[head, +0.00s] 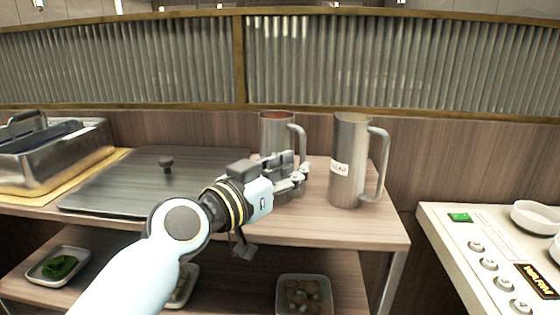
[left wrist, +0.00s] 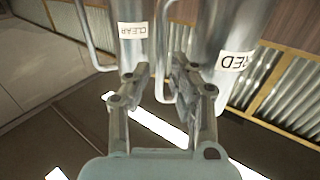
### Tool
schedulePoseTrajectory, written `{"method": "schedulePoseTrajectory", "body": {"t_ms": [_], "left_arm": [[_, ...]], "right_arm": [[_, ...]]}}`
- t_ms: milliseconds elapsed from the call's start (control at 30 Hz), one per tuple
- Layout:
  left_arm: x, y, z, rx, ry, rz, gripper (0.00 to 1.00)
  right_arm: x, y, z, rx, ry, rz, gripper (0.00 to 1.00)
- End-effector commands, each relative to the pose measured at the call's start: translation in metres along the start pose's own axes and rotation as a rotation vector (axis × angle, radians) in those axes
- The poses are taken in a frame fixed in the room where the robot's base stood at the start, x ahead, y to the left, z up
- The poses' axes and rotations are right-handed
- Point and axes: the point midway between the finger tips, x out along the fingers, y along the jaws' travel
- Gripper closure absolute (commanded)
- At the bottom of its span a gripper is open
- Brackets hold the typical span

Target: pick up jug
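Two metal jugs stand on the wooden counter. The left jug (head: 274,127) has red contents and its handle on the right; the wrist view shows its RED label (left wrist: 235,62). The right jug (head: 349,150) carries a CLEAR label, which also shows in the left wrist view (left wrist: 132,31). My left gripper (head: 298,177) is at the red jug's handle, its hand hiding the jug's lower part in the head view. In the left wrist view the gripper (left wrist: 157,82) is open, with the red jug's handle (left wrist: 160,62) between its fingers. My right gripper is out of view.
A dark lid or plate (head: 120,185) with a knob lies left of the jugs. A metal container (head: 60,160) stands at far left. A lower shelf holds food trays (head: 304,279). A control panel (head: 490,240) with knobs and white bowls is at right.

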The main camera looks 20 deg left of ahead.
Motion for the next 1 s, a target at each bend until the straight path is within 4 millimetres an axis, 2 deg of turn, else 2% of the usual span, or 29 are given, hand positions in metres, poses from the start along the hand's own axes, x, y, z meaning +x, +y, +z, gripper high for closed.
{"method": "schedulePoseTrajectory", "body": {"t_ms": [33,100,267,467,667,1000], "left_arm": [[0.010,0.000,-0.007,-0.002,0.003,0.000,0.78],[0.021,0.000,-0.007,-0.002,0.002,0.000,0.78],[0.035,0.000,-0.004,-0.001,0.000,0.000,0.78],[0.035,0.000,-0.004,-0.001,0.000,0.000,0.78],[0.035,0.000,-0.004,-0.001,0.000,0.000,1.00],[0.035,0.000,-0.004,-0.001,0.000,0.000,1.00]], "right_arm": [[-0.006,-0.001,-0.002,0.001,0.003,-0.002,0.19],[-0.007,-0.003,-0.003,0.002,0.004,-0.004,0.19],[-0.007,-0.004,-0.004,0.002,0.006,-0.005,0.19],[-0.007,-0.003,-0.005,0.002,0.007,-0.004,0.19],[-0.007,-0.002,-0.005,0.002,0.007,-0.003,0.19],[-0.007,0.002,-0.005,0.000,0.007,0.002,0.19]]}}
